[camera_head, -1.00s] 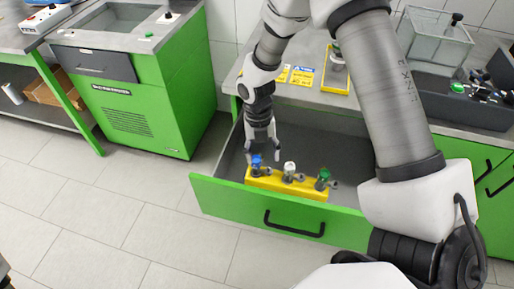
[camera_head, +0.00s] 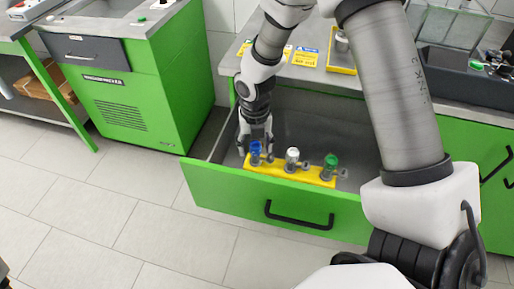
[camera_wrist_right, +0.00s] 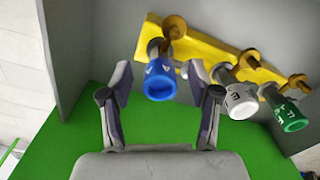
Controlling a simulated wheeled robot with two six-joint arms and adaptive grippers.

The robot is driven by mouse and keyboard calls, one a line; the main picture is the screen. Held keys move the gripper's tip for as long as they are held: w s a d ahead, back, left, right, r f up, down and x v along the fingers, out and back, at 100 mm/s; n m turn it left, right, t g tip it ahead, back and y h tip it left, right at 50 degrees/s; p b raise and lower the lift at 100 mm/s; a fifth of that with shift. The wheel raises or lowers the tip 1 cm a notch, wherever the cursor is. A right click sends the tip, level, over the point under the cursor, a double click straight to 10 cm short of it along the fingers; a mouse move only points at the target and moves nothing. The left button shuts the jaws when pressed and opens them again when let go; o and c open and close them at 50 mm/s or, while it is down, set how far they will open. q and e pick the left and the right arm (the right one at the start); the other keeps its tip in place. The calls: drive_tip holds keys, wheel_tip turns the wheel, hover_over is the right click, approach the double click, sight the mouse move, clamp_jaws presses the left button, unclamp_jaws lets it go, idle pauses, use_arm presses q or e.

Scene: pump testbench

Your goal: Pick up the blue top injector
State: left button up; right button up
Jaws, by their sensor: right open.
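The blue top injector (camera_head: 255,148) stands at the left end of a yellow holder (camera_head: 290,172) in the open green drawer. In the right wrist view the blue top (camera_wrist_right: 159,84) lies between the fingers of my right gripper (camera_wrist_right: 163,90), with a gap on both sides. My right gripper (camera_head: 256,145) is open and hangs low at the blue injector in the head view. A white top injector (camera_head: 292,158) and a green top injector (camera_head: 330,165) stand to its right in the same holder.
The drawer's green front panel (camera_head: 235,200) with a black handle rises close in front of the holder, and its grey side wall is at the left. The drawer floor (camera_head: 320,125) behind the holder is clear. A worktop (camera_head: 290,75) lies above the drawer.

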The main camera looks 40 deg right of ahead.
clamp_jaws()
